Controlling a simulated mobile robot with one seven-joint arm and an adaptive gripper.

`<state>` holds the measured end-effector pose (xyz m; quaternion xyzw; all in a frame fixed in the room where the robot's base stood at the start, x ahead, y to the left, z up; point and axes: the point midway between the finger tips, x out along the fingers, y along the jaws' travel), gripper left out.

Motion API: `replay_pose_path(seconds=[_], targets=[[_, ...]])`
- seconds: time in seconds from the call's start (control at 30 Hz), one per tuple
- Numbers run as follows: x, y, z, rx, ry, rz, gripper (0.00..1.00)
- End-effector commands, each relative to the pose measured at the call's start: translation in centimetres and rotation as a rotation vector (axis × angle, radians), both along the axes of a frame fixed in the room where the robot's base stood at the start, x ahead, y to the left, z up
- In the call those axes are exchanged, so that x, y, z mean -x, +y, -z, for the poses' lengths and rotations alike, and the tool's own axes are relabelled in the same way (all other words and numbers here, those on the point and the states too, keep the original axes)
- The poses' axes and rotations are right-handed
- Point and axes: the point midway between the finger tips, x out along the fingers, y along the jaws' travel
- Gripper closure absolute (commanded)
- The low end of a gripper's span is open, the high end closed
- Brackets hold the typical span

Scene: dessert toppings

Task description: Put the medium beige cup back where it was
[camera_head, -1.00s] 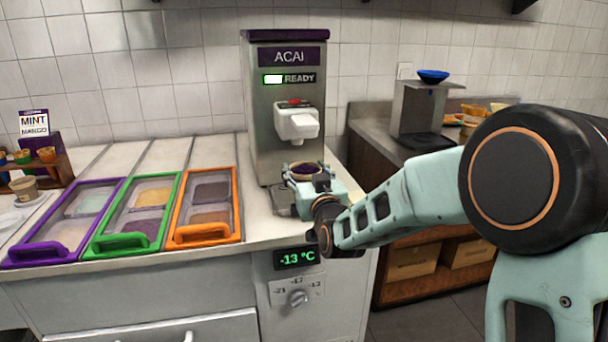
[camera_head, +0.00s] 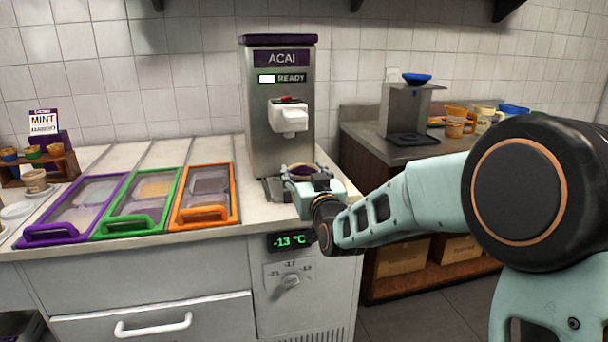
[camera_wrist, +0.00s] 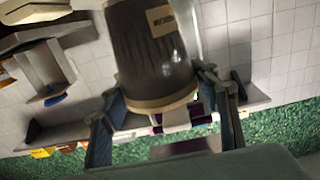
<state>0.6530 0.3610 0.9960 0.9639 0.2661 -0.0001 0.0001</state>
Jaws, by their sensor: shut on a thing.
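My gripper (camera_head: 304,182) is shut on a cup (camera_head: 301,170) with dark purple filling, in front of and slightly right of the acai machine's nozzle (camera_head: 289,118). In the wrist view the held cup (camera_wrist: 150,50) is large, with dark sides, a beige band at one end and a beige label. The gripper fingers (camera_wrist: 165,100) lie on both sides of it. Another beige cup (camera_head: 35,181) stands at the far left of the counter. Whether the held cup touches the machine's base is hidden.
The acai machine (camera_head: 262,110) stands close behind my gripper. Purple, green and orange framed lidded bins (camera_head: 205,213) lie to the left. A rack of small cups (camera_head: 45,168) is at far left. A side counter (camera_head: 365,128) at right holds a grey stand (camera_head: 408,110) and several cups.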

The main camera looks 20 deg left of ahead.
Motion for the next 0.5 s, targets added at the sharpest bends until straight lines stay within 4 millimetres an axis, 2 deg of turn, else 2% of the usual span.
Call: replay_pose_path(seconds=[0.13,0.27,0.37,0.5], targets=[[-0.4,-1.2,0.4,0.000,-0.002,0.018,0.80],[-1.1,-5.1,2.1,0.002,0.002,0.074,0.80],[-1.5,-10.0,4.0,0.003,0.005,0.144,0.80],[-1.2,-17.9,6.8,0.004,0.005,0.257,0.80]])
